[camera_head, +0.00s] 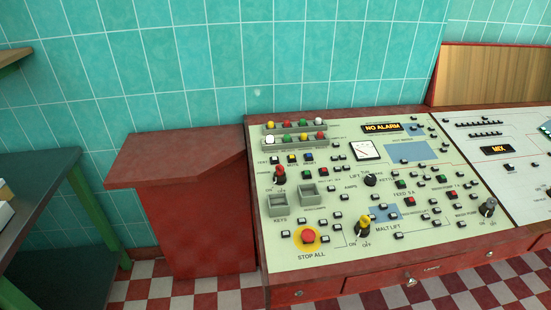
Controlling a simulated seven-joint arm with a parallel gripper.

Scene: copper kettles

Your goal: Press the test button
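The control panel (330,220) is a pale cream sloped board in a red desk. Near its upper left is a short row of small square buttons: a whitish one (275,160), a yellow one (291,158) and a blue one (308,157). The small labels beside them are blurred, so I cannot tell for sure which is the test button. Two rows of coloured lamps (295,131) sit above them. My gripper is not in view.
A red stop button (308,236) on a yellow disc, labelled STOP ALL, is at the panel's lower left. Knobs stand up from the panel: red (279,173), black (370,180), yellow (363,225). A bare red side top (175,157) lies left. A dark table (35,200) stands far left.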

